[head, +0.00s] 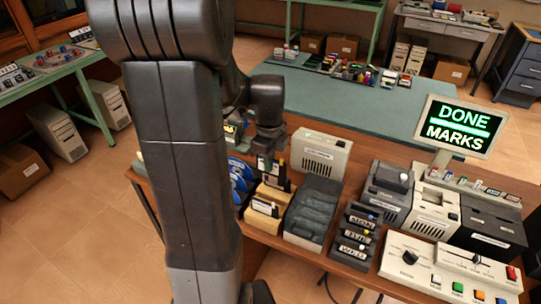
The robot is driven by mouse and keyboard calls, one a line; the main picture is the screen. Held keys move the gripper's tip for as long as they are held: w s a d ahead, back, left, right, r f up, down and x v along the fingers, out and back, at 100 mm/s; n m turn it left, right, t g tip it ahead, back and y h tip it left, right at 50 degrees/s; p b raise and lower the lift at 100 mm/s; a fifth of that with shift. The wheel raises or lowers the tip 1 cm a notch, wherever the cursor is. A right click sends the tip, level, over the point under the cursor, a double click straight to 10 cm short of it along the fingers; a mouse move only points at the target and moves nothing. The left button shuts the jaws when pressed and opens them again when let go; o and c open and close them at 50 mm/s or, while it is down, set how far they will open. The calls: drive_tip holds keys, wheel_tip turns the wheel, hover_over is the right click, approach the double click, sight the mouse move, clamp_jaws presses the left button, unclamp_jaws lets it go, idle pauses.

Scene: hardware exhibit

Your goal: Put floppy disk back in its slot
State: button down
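My gripper (267,157) points down over the left part of the front desk, just above a small tan box (264,209) with upright dark disks or cards in it. A dark flat piece that looks like a floppy disk (275,178) stands upright directly below the fingers, at the back of the box. I cannot tell whether the fingers grip it or whether its lower edge is inside the box. The fingertips are small and dark against it. My arm's thick upright link hides part of the desk to the left.
Blue discs (240,178) lie left of the box. A dark lidded case (314,208), a beige drive unit (320,153) and a labelled black stepped rack (355,235) stand close by on its right. A screen (459,126) reads "DONE MARKS". A control panel (452,270) fills the front right.

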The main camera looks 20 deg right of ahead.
sight(269, 179)
drive_tip(key=shift+s+f+b, duration=0.1)
drive_tip(key=shift+f+b, duration=0.4)
drive_tip(key=shift+f, duration=0.25)
drive_tip(key=shift+f+b, duration=1.5)
drive_tip(key=shift+f, duration=0.4)
drive_tip(key=shift+f, duration=0.55)
drive_tip(key=shift+f+b, duration=2.1)
drive_tip(key=shift+f, duration=0.45)
drive_tip(key=c, duration=1.6)
unclamp_jaws()
drive_tip(key=shift+r, duration=0.1)
